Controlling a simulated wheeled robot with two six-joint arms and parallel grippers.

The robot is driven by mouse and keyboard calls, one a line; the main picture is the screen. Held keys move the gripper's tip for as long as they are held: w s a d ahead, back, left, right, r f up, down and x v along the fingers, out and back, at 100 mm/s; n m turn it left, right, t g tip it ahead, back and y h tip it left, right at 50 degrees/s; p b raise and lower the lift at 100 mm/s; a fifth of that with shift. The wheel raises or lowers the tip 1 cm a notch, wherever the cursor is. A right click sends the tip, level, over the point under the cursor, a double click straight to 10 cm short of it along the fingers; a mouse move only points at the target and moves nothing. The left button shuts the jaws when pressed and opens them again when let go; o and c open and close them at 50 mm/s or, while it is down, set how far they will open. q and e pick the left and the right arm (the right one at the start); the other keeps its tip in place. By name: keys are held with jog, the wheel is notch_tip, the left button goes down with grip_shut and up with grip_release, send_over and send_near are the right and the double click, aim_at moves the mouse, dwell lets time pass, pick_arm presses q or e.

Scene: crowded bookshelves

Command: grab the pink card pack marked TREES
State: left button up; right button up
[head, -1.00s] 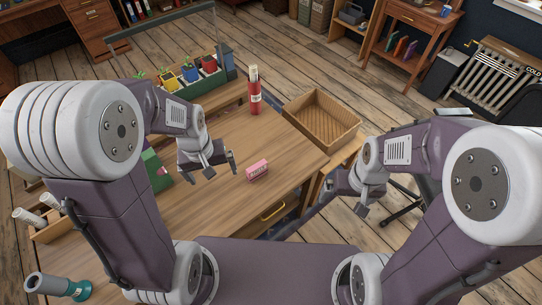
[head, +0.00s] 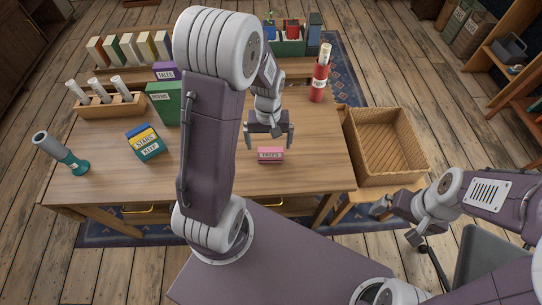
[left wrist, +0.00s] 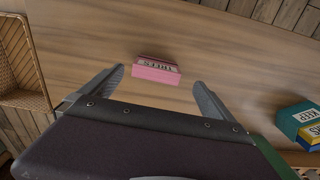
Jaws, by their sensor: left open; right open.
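The pink card pack marked TREES (head: 270,155) lies on the wooden desk near its front right part. My left gripper (head: 270,142) is open just behind and above the pack, with its fingers spread to either side. In the left wrist view, the pack (left wrist: 156,69) sits between and beyond the two open fingertips (left wrist: 157,78), not visibly touched by them. My right gripper (head: 395,222) is open and empty, off to the right beside the desk, below the basket; its fingertips are small in the view.
A wicker basket (head: 388,150) stands at the desk's right side. Blue, yellow and green packs (head: 145,142), a green box (head: 165,103) and a teal-based spyglass-like tube (head: 62,153) are to the left. The desk around the pink pack is clear.

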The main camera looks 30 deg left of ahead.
aim_at(270, 150)
pick_arm(q)
jog(key=f, duration=0.1)
jog(key=f+b, duration=0.1)
jog(key=f, duration=0.1)
jog(key=shift+w+d+f, duration=0.1)
jog(key=shift+d+f, duration=0.2)
jog(key=shift+d, duration=0.05)
jog(key=shift+a+f, duration=0.1)
jog(key=shift+f, duration=0.05)
jog(key=shift+a+f, duration=0.1)
jog(key=shift+f, duration=0.25)
jog(key=f, duration=0.1)
jog(key=f+b, duration=0.1)
jog(key=f, duration=0.2)
jog(key=shift+w+f+b, duration=0.2)
jog(key=shift+w+b, duration=0.1)
jog(key=shift+b, duration=0.1)
jog(key=c, duration=1.5)
